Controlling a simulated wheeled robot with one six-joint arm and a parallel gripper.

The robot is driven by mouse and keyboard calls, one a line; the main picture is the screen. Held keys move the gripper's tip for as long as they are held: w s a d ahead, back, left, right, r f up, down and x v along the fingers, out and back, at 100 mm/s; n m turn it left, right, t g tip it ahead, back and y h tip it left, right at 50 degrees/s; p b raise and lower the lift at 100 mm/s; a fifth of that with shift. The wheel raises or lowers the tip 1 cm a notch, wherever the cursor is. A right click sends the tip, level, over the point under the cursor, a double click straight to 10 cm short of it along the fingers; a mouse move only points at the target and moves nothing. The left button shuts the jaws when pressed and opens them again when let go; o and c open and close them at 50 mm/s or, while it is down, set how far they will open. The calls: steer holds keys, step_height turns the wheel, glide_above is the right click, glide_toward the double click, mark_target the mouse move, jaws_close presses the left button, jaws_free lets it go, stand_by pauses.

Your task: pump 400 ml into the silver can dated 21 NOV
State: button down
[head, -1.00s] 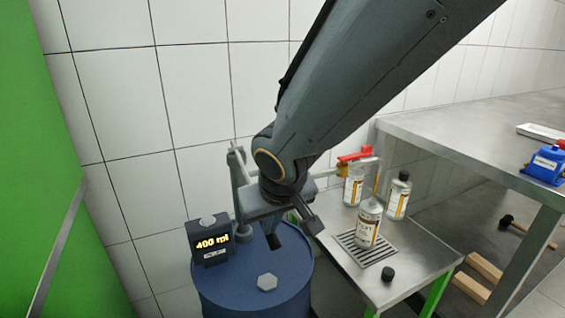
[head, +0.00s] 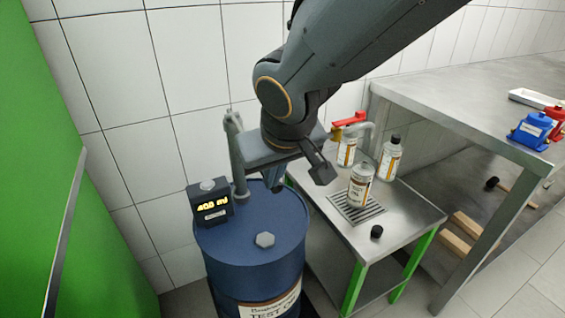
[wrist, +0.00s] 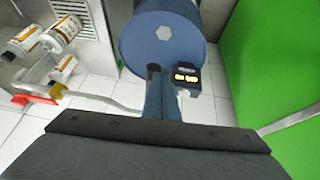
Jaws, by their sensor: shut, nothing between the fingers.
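An uncapped silver can (head: 360,188) stands upright on the grate of the steel side table; its date is too small to read. Two capped silver cans stand behind it, one on the left (head: 346,152) and one on the right (head: 390,160). The pump display (head: 210,205) on the blue drum (head: 250,270) glows about 400 ml, its digits blurred. The pump's grey upright (head: 236,155) rises behind. A pipe with a yellow fitting (wrist: 57,90) and red handle (wrist: 35,100) reaches toward the cans. My gripper (head: 276,187) is shut and empty above the drum, hiding part of the pipe.
A loose black cap (head: 376,232) lies on the side table (head: 410,215) near the front. A steel bench (head: 450,95) on the right holds a blue device (head: 531,130), a red one and a white tray. A green panel (head: 70,210) borders the left.

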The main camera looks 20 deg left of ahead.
steer(key=shift+s+d+r, duration=0.4)
steer(key=shift+s+r, duration=0.15)
steer(key=shift+r, duration=0.15)
steer(key=shift+s+d+r, duration=0.35)
steer(key=shift+s+r, duration=0.25)
steer(key=shift+r, duration=0.05)
steer(key=shift+s+d+r, duration=0.4)
steer(key=shift+s+r, duration=0.15)
steer(key=shift+r, duration=0.15)
steer(key=d+f+m+g+h+p, duration=0.1)
steer(key=d+f+m, duration=0.1)
steer(key=d, duration=0.8)
steer(key=d+f+m+g+h+p, duration=0.1)
steer(key=d+f, duration=0.4)
steer(key=d, duration=0.5)
steer(key=d+f+m+g+h+p, duration=0.1)
steer(key=d+f+m, duration=0.3)
steer(key=d, duration=0.7)
steer(key=shift+s+m+g, duration=0.35)
steer(key=shift+m+g, duration=0.25)
steer(key=shift+g, duration=0.2)
